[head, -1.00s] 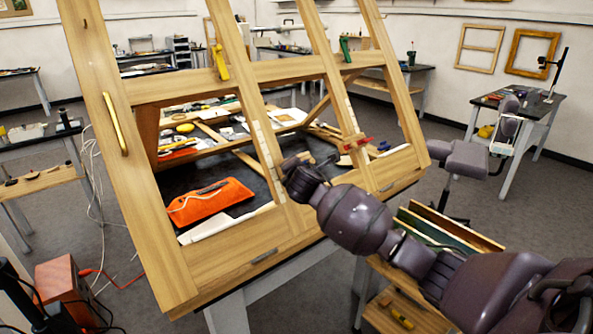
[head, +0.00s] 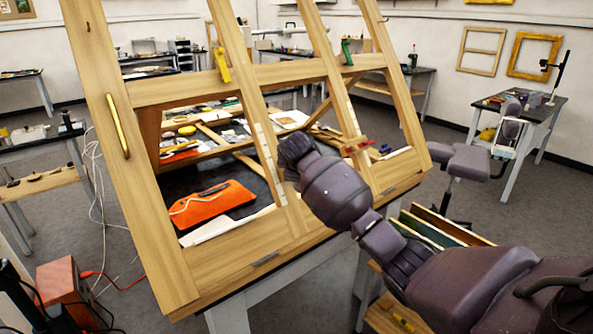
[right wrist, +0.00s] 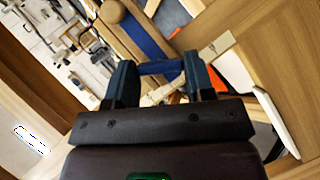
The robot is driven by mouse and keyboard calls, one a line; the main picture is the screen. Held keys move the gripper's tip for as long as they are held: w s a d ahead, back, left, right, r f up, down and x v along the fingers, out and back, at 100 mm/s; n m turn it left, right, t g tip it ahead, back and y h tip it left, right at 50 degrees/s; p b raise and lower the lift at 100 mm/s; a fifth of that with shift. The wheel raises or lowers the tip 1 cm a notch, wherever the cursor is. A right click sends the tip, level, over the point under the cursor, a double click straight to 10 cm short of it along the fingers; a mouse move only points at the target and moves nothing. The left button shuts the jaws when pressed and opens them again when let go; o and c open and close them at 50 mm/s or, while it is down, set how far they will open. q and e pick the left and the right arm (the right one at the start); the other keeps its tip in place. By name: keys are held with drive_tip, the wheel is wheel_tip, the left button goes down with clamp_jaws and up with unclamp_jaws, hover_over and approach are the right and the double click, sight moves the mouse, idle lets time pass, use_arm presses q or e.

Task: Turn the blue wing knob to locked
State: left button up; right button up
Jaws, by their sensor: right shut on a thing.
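The blue wing knob (right wrist: 159,67) shows in the right wrist view as a short blue bar between the two dark fingers of my right gripper (right wrist: 160,78). The gripper is shut on it. In the head view my right wrist reaches the middle upright of the tilted wooden easel frame (head: 210,258), and hides the knob and the fingertips. I cannot read any lock marking or tell the knob's angle against one. My left gripper is not in view.
A red clamp (head: 356,146) sits on the upright just right of my wrist. A yellow clamp (head: 222,66) and a green one (head: 347,52) are higher up. An orange pouch (head: 212,205) lies behind the frame.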

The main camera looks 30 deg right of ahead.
drive_tip(key=m+g+y, duration=0.1)
drive_tip(key=m, duration=0.1)
drive_tip(key=m+g+y, duration=0.1)
drive_tip(key=m, duration=0.2)
drive_tip(key=shift+w+d+r+y, duration=0.1)
drive_tip(key=shift+d+r+y, duration=0.1)
drive_tip(key=shift+y, duration=0.2)
drive_tip(key=m+y, duration=0.2)
drive_tip(key=m, duration=0.1)
drive_tip(key=shift+d+m+g+y, duration=0.15)
drive_tip(key=shift+m+g+y, duration=0.15)
idle(0.3)
drive_tip(key=o, duration=0.9)
drive_tip(key=v, duration=0.5)
drive_tip(key=b+v, duration=0.1)
drive_tip(key=v, duration=0.4)
drive_tip(key=shift+d+r, duration=0.2)
drive_tip(key=shift+r, duration=0.15)
